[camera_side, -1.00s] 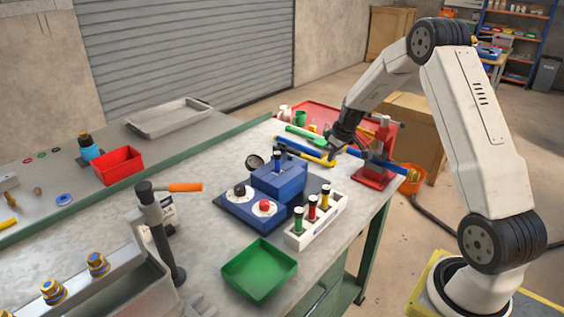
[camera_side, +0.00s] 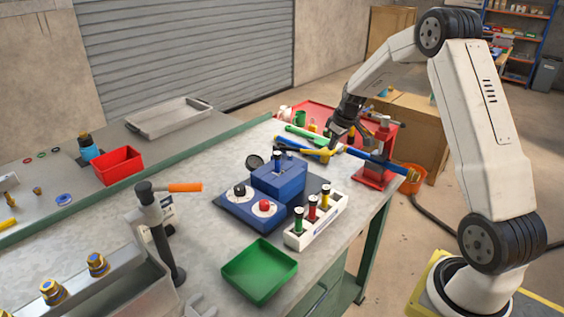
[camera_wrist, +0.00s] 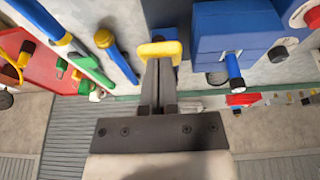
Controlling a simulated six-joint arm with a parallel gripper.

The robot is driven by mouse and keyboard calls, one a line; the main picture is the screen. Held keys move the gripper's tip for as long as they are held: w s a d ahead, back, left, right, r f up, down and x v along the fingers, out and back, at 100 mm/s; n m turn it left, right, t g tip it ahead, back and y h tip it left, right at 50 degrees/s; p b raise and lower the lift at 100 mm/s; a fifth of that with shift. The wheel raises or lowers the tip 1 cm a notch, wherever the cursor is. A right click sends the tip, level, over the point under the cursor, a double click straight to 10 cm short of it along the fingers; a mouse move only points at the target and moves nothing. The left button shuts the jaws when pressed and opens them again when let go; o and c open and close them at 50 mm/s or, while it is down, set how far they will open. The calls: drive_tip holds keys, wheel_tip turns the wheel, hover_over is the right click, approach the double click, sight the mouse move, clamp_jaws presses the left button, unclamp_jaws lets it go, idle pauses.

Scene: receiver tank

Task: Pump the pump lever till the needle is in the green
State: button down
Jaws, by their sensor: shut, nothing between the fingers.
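A red stand (camera_side: 376,174) with an upright post stands at the table's right end, and a long blue bar (camera_side: 385,161) crosses it. The bar looks like a lever, but I cannot be sure it is the pump lever. My gripper (camera_side: 338,143) is shut and empty near the bar's left end; contact cannot be told. In the wrist view my closed fingers (camera_wrist: 160,65) reach a yellow piece (camera_wrist: 160,49) at their tips. A blue unit (camera_side: 278,180) stands left of my gripper with a small round dial (camera_side: 255,162). No needle or green zone is readable.
A rack of coloured plungers (camera_side: 316,220) and a green tray (camera_side: 259,271) stand in front of the blue unit. An orange-handled post (camera_side: 160,232) stands to the left. Coloured tools and a red tray (camera_side: 300,113) crowd the far end. Some bare tabletop shows left of the unit.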

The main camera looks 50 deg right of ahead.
drive_tip(key=s+r, duration=0.6)
drive_tip(key=r, duration=0.1)
drive_tip(key=shift+s+r, duration=0.2)
drive_tip(key=shift+r, duration=0.05)
drive_tip(key=shift+a, duration=0.1)
idle(0.8)
drive_tip(key=s+a+f, duration=0.2)
drive_tip(key=s+a, duration=0.1)
drive_tip(key=a, duration=0.6)
drive_tip(key=s+a+f, duration=0.2)
drive_tip(key=s+a, duration=0.2)
drive_tip(key=a, duration=0.5)
drive_tip(key=s+a+f, duration=0.3)
drive_tip(key=s+a, duration=0.1)
drive_tip(key=a, duration=0.5)
drive_tip(key=shift+a+g, duration=0.4)
drive_tip(key=shift+w, duration=0.1)
